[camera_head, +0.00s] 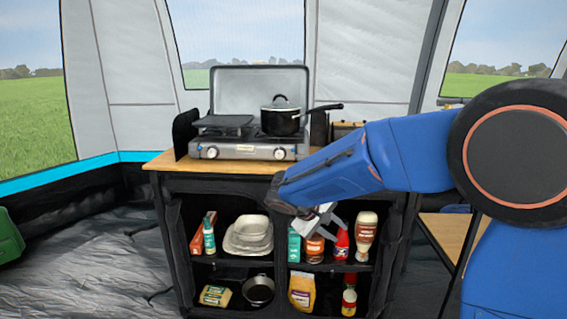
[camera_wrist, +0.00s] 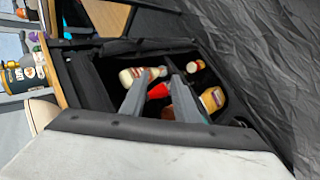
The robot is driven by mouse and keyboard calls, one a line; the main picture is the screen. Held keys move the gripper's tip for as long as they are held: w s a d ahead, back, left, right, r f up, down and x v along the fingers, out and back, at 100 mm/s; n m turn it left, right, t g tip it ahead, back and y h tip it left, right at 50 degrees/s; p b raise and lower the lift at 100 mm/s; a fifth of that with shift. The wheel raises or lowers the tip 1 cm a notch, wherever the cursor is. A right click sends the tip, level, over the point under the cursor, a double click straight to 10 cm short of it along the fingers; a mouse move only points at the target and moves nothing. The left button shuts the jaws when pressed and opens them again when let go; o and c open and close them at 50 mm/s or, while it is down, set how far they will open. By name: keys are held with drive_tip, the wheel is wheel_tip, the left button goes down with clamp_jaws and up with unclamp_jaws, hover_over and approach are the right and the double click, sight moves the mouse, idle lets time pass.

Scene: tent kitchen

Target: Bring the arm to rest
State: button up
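My blue arm (camera_head: 350,165) reaches across the right side of the camera_head view, in front of the camp kitchen unit (camera_head: 160,164). My gripper (camera_head: 322,219) hangs in front of the unit's upper right shelf, just below the countertop. In the wrist view my gripper (camera_wrist: 160,78) shows two grey fingers apart, with nothing held between them. I cannot tell how far the fingertips are from the bottles.
On the countertop stands a two-burner stove (camera_head: 236,151) with a black pot (camera_head: 281,120). Shelves hold bowls (camera_head: 249,232), a pan (camera_head: 258,290) and several bottles and packages. A wooden table (camera_head: 448,237) is at the right. Dark floor (camera_head: 90,260) is open at the left.

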drive_tip(key=s+d+r+m+g+y, duration=0.1)
drive_tip(key=s+d+r+m+y, duration=0.1)
drive_tip(key=s+d, duration=0.55)
drive_tip(key=s+d+r+m+g+y, duration=0.15)
drive_tip(key=s+d, duration=0.35)
drive_tip(key=s, duration=0.5)
drive_tip(key=s+f+m+t+y, duration=0.2)
drive_tip(key=s+y, duration=0.2)
drive_tip(key=s, duration=1.3)
drive_tip(key=shift+d+f+t, duration=0.2)
drive_tip(key=shift+d+t, duration=0.15)
drive_tip(key=shift+s, duration=0.1)
